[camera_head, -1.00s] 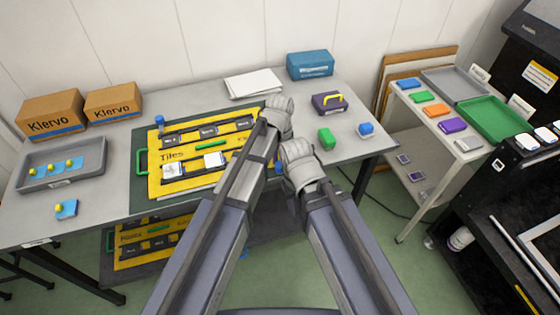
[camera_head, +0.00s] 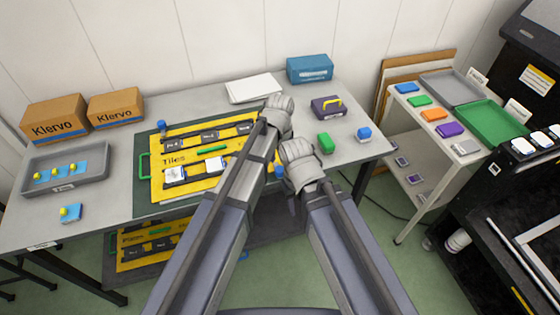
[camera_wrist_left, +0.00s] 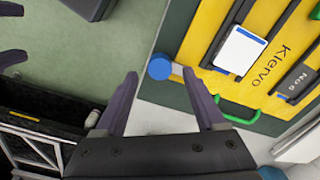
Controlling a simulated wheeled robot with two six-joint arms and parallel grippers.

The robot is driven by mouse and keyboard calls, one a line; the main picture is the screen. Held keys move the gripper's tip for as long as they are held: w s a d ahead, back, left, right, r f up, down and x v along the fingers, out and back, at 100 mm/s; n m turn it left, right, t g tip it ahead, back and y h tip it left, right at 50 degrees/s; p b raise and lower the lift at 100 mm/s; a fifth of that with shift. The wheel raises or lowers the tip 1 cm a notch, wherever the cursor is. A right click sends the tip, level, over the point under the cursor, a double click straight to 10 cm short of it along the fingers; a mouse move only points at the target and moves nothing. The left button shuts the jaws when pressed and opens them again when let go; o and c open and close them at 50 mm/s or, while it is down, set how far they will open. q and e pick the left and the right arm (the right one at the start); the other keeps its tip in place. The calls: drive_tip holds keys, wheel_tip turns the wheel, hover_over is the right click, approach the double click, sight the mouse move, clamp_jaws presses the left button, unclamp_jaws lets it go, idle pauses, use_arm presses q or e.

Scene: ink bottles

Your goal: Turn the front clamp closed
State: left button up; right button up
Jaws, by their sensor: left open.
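The yellow board (camera_head: 163,188), lettered Tiles, lies on a dark green base on the table. The front clamp's blue round knob (camera_head: 278,171) shows at the board's near right, partly behind my arms. In the left wrist view the blue knob (camera_wrist_left: 160,68), with a grey cylindrical body, lies between the tips of my left gripper (camera_wrist_left: 162,74). That gripper is open, and I see no contact with the knob. In the head view its fingers are hidden behind my arm. Two purple fingers of my right gripper (camera_wrist_left: 20,33) show apart at the wrist view's upper left.
Another blue knob (camera_head: 162,127) stands at the board's far left corner. A green handle (camera_head: 144,167) sticks out on the left. Floor lies beyond the table's front edge.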

sight(280, 169)
use_arm(q)
wheel_tip(280, 169, up, 5)
drive_tip(key=p, duration=0.4)
drive_tip(key=shift+r, duration=0.2)
drive_tip(key=shift+f, duration=0.1)
drive_tip(key=s+a+n, duration=0.5)
drive_tip(key=a, duration=0.4)
drive_tip(key=s+a+n, duration=0.4)
drive_tip(key=s+a, duration=0.2)
drive_tip(key=a, duration=0.2)
drive_tip(key=s+d+m+y, duration=0.1)
drive_tip(key=s+d+m, duration=0.2)
drive_tip(key=d, duration=0.7)
drive_tip(key=shift+s+d+m, duration=0.3)
drive_tip(key=shift+s+d, duration=0.05)
drive_tip(key=shift+s, duration=0.8)
drive_tip(key=shift+a, duration=0.1)
